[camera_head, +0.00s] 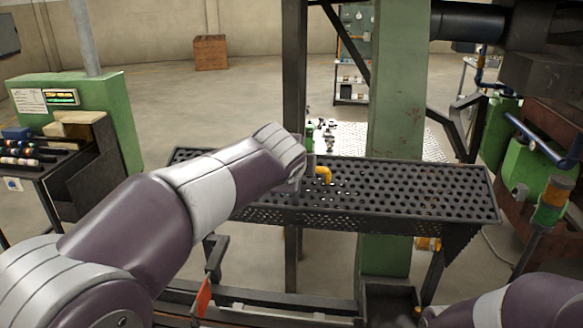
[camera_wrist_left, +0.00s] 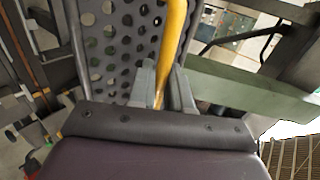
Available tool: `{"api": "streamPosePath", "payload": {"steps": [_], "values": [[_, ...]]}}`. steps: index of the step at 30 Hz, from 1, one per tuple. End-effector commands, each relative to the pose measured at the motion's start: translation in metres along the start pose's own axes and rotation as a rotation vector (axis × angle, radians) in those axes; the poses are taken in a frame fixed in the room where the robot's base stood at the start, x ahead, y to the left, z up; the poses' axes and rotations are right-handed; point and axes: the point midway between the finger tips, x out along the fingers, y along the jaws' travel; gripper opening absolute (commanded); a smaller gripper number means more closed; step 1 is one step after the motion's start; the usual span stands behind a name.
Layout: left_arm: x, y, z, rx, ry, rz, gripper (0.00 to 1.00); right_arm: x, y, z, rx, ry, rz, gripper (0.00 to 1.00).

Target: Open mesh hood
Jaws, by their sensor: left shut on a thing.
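The mesh hood (camera_head: 410,190) is a dark perforated metal cover, lying about level across the middle of the head view. Its perforated sheet (camera_wrist_left: 115,45) also fills the upper left of the left wrist view. A yellow handle (camera_head: 324,173) stands on the hood's top. My left gripper (camera_wrist_left: 163,85) is shut on the yellow handle (camera_wrist_left: 174,40), with a finger on each side of it. In the head view my left arm reaches in from the left and its wrist hides part of the hood. My right arm shows at the lower right, but its gripper is out of view.
A green post (camera_head: 397,100) stands behind the hood, and a dark post (camera_head: 294,70) rises near it. A green cabinet (camera_head: 85,95) and a cart with tools stand at the left. Open floor lies behind.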

Motion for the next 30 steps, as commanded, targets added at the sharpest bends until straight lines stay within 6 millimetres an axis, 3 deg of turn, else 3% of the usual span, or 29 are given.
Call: {"api": "streamPosePath", "payload": {"steps": [5,6,7,17,30], "values": [[0.004,0.005,0.0,0.0,-0.003,0.013,0.0,0.001,0.0,0.0,0.0,0.0,0.0,0.43],[0.004,0.005,0.0,0.0,-0.003,0.013,0.28,0.001,0.0,0.0,0.0,0.0,0.0,0.43],[0.004,0.005,0.0,0.0,-0.003,0.012,0.35,0.001,0.0,0.0,0.0,0.0,0.0,0.43],[-0.003,0.006,0.0,0.001,-0.001,0.008,0.35,0.005,0.0,0.001,0.0,0.0,0.0,0.43],[-0.11,0.004,-0.001,0.0,0.003,-0.001,0.35,0.043,0.0,0.005,0.0,0.0,0.0,0.43]]}}
